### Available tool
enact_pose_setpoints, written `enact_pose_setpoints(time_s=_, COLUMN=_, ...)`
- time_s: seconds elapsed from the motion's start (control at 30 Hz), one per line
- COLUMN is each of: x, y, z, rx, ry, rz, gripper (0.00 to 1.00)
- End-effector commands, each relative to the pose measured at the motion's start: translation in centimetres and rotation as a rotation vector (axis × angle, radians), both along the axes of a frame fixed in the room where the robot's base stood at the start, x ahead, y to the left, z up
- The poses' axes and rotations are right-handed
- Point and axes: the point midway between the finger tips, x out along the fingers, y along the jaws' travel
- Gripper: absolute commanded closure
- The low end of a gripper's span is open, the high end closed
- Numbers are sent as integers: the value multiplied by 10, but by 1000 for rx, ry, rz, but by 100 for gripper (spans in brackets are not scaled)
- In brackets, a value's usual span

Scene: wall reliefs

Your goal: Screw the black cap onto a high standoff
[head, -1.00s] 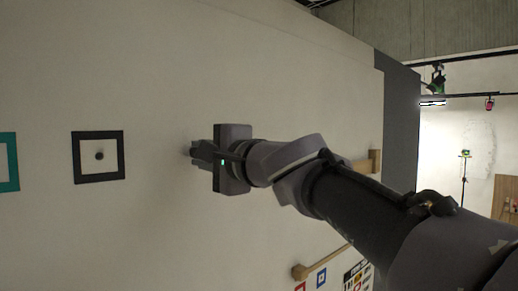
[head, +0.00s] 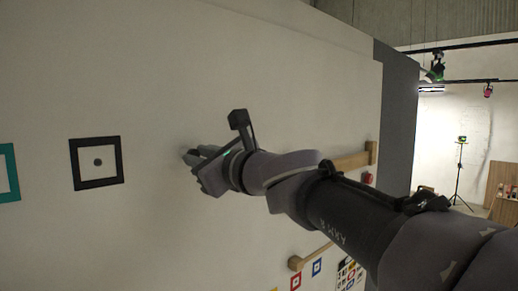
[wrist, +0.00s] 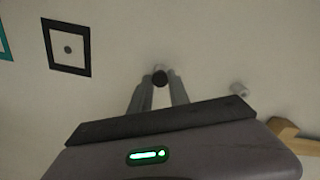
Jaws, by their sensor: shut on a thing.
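The black cap (wrist: 160,78) sits between the fingertips of my gripper (wrist: 159,84) in the wrist view. My gripper is shut on it. A pale standoff (wrist: 159,68) shows right behind the cap, in line with it; I cannot tell how far the cap is on it. In the head view my gripper (head: 188,159) points at the wall with its tips at or close to the surface, and the cap and that standoff are hidden there. A second pale standoff (wrist: 239,89) stands out from the wall to the right in the wrist view.
A black square outline (head: 97,163) with a dark dot in it is on the wall to the left, beside a teal one (head: 8,172). A wooden bar (head: 352,160) and a lower one (head: 310,257) stick out at the right. The wall around my gripper is bare.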

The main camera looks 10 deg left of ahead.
Motion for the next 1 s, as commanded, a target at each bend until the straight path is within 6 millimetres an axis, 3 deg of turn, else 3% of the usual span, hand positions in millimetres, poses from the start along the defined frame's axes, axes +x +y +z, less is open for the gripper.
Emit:
enact_pose_setpoints(time_s=0.17, x=0, y=-1, z=0, rx=5, ry=0, rz=0, gripper=100)
enact_pose_setpoints(time_s=0.2, x=0, y=-1, z=0, rx=4, ry=-1, rz=0, gripper=72)
enact_pose_setpoints(time_s=0.23, x=0, y=-1, z=0, rx=4, ry=-1, rz=0, gripper=67)
enact_pose_setpoints(time_s=0.53, x=-1, y=0, z=-3, rx=-32, ry=-45, rz=0, gripper=67)
enact_pose_setpoints(time_s=1.0, x=-1, y=1, z=-9, rx=-747, ry=-881, rz=1, gripper=67)
